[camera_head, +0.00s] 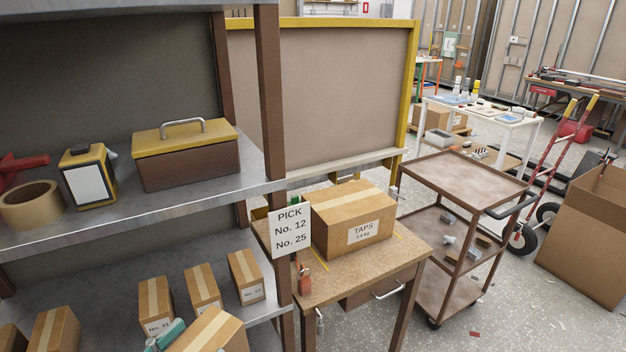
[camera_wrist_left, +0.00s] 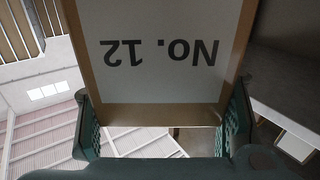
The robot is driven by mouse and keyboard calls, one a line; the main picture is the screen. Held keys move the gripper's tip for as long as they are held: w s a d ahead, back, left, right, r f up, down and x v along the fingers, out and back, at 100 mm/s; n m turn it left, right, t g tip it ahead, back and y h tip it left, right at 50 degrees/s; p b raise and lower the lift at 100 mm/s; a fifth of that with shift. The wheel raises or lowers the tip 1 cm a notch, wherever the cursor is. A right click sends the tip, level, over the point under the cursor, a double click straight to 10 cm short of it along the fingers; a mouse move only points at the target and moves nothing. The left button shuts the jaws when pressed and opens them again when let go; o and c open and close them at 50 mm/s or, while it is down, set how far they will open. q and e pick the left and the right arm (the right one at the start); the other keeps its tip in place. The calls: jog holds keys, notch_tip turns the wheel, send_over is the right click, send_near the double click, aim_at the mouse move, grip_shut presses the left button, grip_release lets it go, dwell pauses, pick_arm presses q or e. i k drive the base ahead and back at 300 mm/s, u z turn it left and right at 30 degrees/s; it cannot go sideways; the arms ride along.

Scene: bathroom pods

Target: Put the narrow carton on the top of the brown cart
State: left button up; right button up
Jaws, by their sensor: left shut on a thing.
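The narrow carton (camera_head: 212,334), brown with a pale tape strip, is at the bottom of the head view, tilted, in front of the lower grey shelf. My left gripper (camera_wrist_left: 165,118) is shut on it; a teal finger (camera_head: 164,334) shows at its left side in the head view. In the left wrist view the carton (camera_wrist_left: 245,35) fills the space between the fingers, its "No. 12" label upside down. The brown cart (camera_head: 465,178) stands right of centre, well away from the carton, its top tray bare. My right gripper is not in view.
Several cartons (camera_head: 203,286) stand on the lower shelf. A sign (camera_head: 290,231) hangs on the shelf post. A wooden table (camera_head: 410,250) with a "TAPS" box (camera_head: 350,215) stands between shelf and cart. A hand truck (camera_head: 550,170) and open box (camera_head: 590,240) are right of the cart.

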aim_at(456, 190)
jog(key=u, duration=0.9)
jog(key=k, duration=0.15)
jog(key=z, duration=2.35)
jog(key=i, duration=2.9)
jog(key=z, duration=0.1)
